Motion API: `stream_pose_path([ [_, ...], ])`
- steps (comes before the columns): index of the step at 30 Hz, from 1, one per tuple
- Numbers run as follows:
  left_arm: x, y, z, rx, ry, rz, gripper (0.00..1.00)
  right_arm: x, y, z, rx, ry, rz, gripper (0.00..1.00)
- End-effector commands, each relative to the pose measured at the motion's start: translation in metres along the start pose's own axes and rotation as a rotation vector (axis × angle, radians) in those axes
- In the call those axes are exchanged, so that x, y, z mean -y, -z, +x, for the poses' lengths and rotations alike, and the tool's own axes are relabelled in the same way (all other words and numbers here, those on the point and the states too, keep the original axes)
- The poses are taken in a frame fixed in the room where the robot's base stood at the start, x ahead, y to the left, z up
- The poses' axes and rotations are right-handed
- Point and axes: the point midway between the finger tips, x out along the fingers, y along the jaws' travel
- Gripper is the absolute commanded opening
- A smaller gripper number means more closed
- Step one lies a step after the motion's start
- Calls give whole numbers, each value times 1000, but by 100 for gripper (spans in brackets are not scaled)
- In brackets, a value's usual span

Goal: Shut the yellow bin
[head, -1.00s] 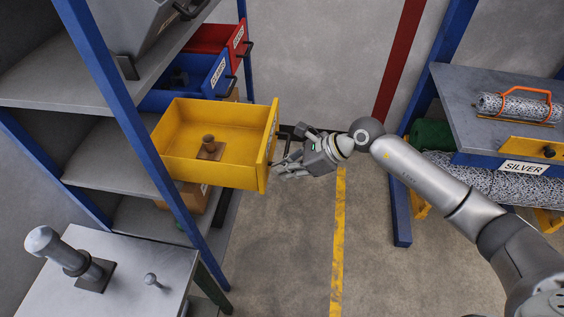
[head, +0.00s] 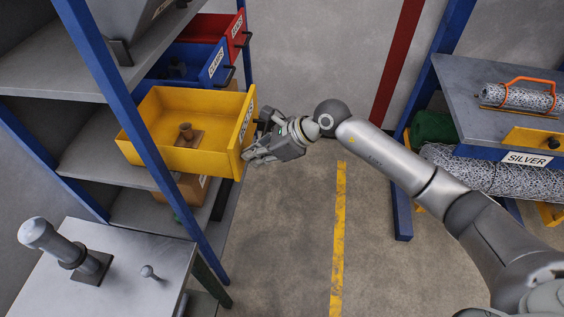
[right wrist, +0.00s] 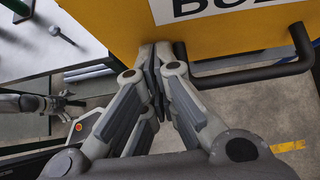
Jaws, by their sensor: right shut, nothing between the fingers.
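The yellow bin (head: 190,163) is pulled partly out of the blue-posted shelf in the head view. A brown part on a small base (head: 186,135) stands in it. My right gripper (head: 246,156) is shut and empty, with its fingertips at the bin's front panel. In the right wrist view the closed fingertips (right wrist: 156,52) are against or very close to the yellow front (right wrist: 110,25), left of its black handle (right wrist: 255,72). What looks like my left gripper (right wrist: 45,103) shows small at the left of that view; its jaws are unclear. It is not in the head view.
A blue bin (head: 212,68) and a red bin (head: 236,32) sit behind the yellow one. A grey table (head: 140,255) with a post stands at the lower left. A rack (head: 470,100) with mesh rolls is at right. The floor between is clear.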

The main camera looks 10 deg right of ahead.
Motion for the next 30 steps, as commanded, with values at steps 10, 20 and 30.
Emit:
stream_pose_path([
  [10,0,-5,52,0,1,0,100,-1,-58,72,3,-1,-4,0],
  [20,-1,-8,81,0,1,0,100,0,-96,112,1,0,-1,0],
  [30,-1,-8,88,0,1,0,100,0,-110,121,2,0,1,0],
])
